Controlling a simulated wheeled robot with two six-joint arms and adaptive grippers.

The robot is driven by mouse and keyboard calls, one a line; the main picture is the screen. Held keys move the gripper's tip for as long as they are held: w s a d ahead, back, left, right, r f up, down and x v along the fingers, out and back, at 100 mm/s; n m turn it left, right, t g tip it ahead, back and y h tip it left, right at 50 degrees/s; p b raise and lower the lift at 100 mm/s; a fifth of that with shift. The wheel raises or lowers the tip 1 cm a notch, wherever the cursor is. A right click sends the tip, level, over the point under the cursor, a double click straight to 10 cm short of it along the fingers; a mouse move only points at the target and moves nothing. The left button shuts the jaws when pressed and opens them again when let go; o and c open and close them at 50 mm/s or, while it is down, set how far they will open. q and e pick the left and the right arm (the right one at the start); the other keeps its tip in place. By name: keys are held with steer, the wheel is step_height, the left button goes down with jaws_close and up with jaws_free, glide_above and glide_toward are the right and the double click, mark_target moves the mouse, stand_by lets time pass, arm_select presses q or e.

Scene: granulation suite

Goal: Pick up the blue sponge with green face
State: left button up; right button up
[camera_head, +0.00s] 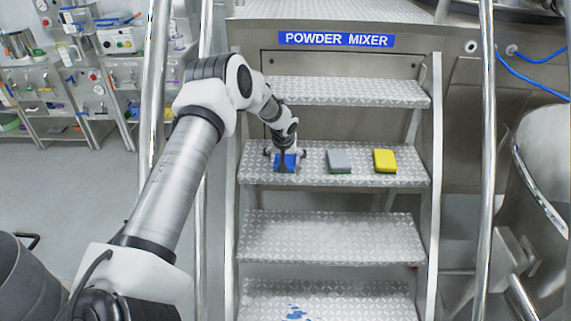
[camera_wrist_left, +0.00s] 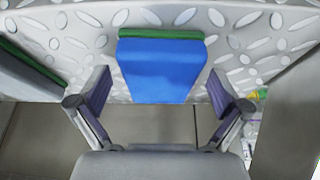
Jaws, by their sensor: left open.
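The blue sponge with a green face (camera_head: 285,167) lies on a metal stair tread, at the left of a row of sponges. In the left wrist view the blue sponge (camera_wrist_left: 162,70) shows its blue body towards me and a green strip along its far edge. My left gripper (camera_head: 285,157) is over the sponge and hides part of it. In the left wrist view its two fingers (camera_wrist_left: 160,95) are open, one on each side of the sponge, with gaps between. My right gripper is not in view.
A grey sponge (camera_head: 339,161) and a yellow sponge (camera_head: 385,160) lie to the right on the same tread (camera_head: 410,178). Metal handrails (camera_head: 487,180) flank the stairs. Blue spots mark the lowest visible tread (camera_head: 350,300). A riser carries a POWDER MIXER sign (camera_head: 337,40).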

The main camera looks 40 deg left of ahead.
mark_target(286, 156)
arm_select(q)
steer(key=shift+s+d, duration=0.1)
steer(key=c, duration=0.9)
steer(key=shift+c, duration=0.2)
steer(key=shift+r, duration=0.1)
steer(key=shift+r, duration=0.2)
step_height(286, 156, up, 3)
steer(key=shift+d+b, duration=0.1)
steer(key=shift+b, duration=0.35)
steer(key=s+d+b, duration=0.1)
steer(key=d+b, duration=0.1)
steer(key=d, duration=0.5)
steer(key=s+d+r+b, duration=0.1)
steer(key=s+d+b, duration=0.1)
steer(key=d, duration=0.6)
steer(key=shift+s+d+r, duration=0.15)
steer(key=shift+s+r, duration=0.1)
steer(key=shift+s, duration=0.05)
steer(key=shift+c, duration=0.7)
